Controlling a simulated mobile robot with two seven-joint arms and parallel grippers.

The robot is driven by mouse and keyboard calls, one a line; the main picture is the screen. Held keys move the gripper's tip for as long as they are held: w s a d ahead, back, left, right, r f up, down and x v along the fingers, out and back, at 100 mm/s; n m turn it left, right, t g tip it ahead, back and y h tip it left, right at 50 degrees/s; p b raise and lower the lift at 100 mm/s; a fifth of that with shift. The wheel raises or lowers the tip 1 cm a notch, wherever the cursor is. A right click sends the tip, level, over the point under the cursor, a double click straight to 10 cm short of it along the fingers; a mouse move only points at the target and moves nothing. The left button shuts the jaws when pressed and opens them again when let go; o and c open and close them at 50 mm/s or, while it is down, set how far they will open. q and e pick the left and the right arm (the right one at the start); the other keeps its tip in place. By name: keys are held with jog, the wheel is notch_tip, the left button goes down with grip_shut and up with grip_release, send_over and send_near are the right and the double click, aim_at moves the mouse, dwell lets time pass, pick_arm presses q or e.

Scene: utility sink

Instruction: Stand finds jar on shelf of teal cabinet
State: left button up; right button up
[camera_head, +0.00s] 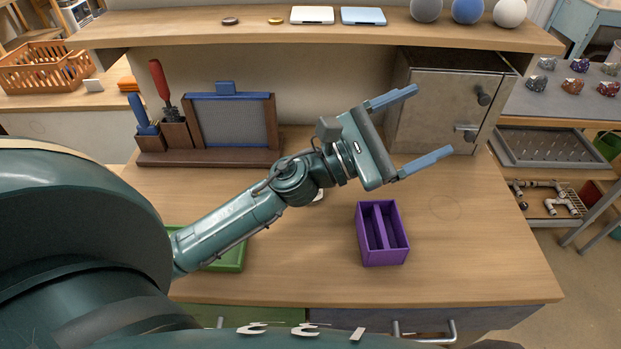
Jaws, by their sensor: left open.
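My left gripper (433,121) is open and empty, its blue fingers spread in front of the grey cabinet. I cannot make out a finds jar. A small pale round thing (317,198) is mostly hidden under my left wrist, and I cannot tell what it is. A pale teal piece of furniture (585,28) is cut off at the top right corner; I cannot tell whether it is the teal cabinet, and no shelf of it shows. My right gripper is not in view.
A grey metal cabinet (432,108) stands at the bench's back right. A purple divided box (383,258) stands below my gripper. A green tray (232,262) is partly behind my arm. A tool rack (210,158) stands at the back left. The bench's front right is clear.

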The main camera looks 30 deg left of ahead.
pick_arm(q)
jog(key=s+a+f+n+t+y, duration=0.1)
jog(key=s+a+f+n+y, duration=0.1)
jog(key=a+f+n+y, duration=0.5)
jog(key=s+a+f+n+t+y, duration=0.1)
jog(key=s+a+f+n+y, duration=0.15)
jog(key=a+n+y, duration=0.75)
jog(key=shift+m+y, duration=0.5)
jog(key=shift+y, duration=0.2)
jog(key=f+b, duration=0.1)
jog(key=f, duration=0.2)
jog(key=f+b, duration=0.1)
jog(key=f, duration=0.2)
jog(key=w+a+f+b, duration=0.1)
jog(key=f, duration=0.2)
jog(key=shift+f, duration=0.4)
jog(key=shift+w+a+r+p, duration=0.15)
jog(key=shift+w+r+p, duration=0.05)
jog(key=shift+w, duration=0.35)
jog(key=shift+w+a+r+p, duration=0.1)
jog(key=shift+w+r+p, duration=0.1)
jog(key=shift+w, duration=0.3)
jog(key=w, duration=0.4)
jog(key=shift+w+a+p, duration=0.35)
jog(key=shift+w+p, duration=0.05)
jog(key=shift+w+f, duration=0.1)
jog(key=shift+w, duration=0.1)
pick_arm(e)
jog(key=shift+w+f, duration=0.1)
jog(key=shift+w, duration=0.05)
